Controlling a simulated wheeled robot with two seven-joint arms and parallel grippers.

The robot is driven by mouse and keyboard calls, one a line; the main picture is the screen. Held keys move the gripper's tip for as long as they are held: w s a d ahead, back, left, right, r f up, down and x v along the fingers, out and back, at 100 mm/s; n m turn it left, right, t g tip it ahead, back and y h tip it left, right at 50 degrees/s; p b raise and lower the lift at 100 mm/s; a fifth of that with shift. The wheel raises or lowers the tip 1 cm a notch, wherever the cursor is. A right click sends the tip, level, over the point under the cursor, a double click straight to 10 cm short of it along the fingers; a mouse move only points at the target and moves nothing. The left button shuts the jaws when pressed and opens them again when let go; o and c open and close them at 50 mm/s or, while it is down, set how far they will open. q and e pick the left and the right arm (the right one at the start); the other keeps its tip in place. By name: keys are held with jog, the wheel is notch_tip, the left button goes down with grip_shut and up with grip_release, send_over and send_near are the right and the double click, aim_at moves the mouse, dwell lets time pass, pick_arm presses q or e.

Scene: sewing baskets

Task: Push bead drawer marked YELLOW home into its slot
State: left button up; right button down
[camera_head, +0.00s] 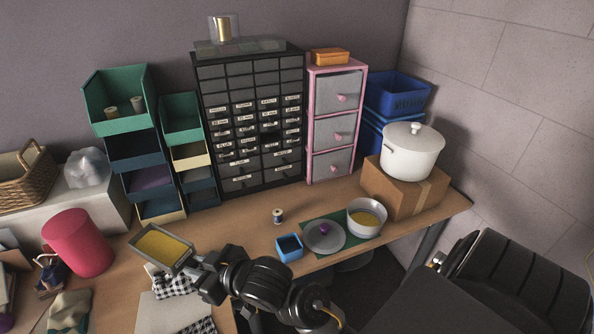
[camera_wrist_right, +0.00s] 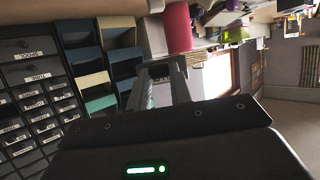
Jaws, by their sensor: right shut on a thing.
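The bead drawer (camera_head: 133,240), a shallow grey tray filled with yellow beads, is out of the cabinet, over the left part of the table. My right gripper (camera_head: 200,266) is shut on the drawer at its right end. The black drawer cabinet (camera_head: 250,188) stands against the back wall, with several small labelled drawers. In the right wrist view the cabinet (camera_wrist_right: 45,100) is at the left, and my right gripper's fingers (camera_wrist_right: 162,72) point up the picture. My left gripper is out of view.
Green and dark stacked bins (camera_head: 147,150) stand left of the cabinet and a pink drawer unit (camera_head: 312,130) right of it. A thread spool (camera_head: 277,216), blue box (camera_head: 289,247), lid (camera_head: 324,236) and white bowl (camera_head: 366,217) stand in front. A pink cylinder (camera_head: 78,243) stands left.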

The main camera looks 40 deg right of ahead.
jog(key=w+d+r+m+h+p, duration=0.1)
jog(key=d+p, duration=0.4)
jog(key=d, duration=0.6)
jog(key=w+d+m+h+p, duration=0.3)
jog(key=d+m+h+p, duration=0.1)
jog(key=d, duration=0.7)
jog(key=w+d+r+m+h+p, duration=0.1)
jog(key=w+d+m+h+p, duration=0.1)
jog(key=d+p, duration=0.6)
jog(key=shift+w+d+r+m+h, duration=0.3)
jog(key=shift+d+m+h, duration=0.4)
jog(key=shift+d+h, duration=0.9)
jog(key=shift+s+d+r+y, duration=0.1)
jog(key=shift+s+d+y, duration=0.05)
jog(key=shift+d+y, duration=0.15)
jog(key=shift+w+d+b, duration=0.2)
jog(key=shift+w+d, duration=0.1)
jog(key=shift+w, duration=0.6)
jog(key=shift+w+d+b, duration=0.2)
jog(key=shift+w+d, duration=0.1)
jog(key=shift+w, duration=0.6)
jog(key=shift+w+d+b, duration=0.2)
jog(key=shift+w+d, duration=0.1)
jog(key=shift+w, duration=0.6)
jog(key=shift+p, duration=0.75)
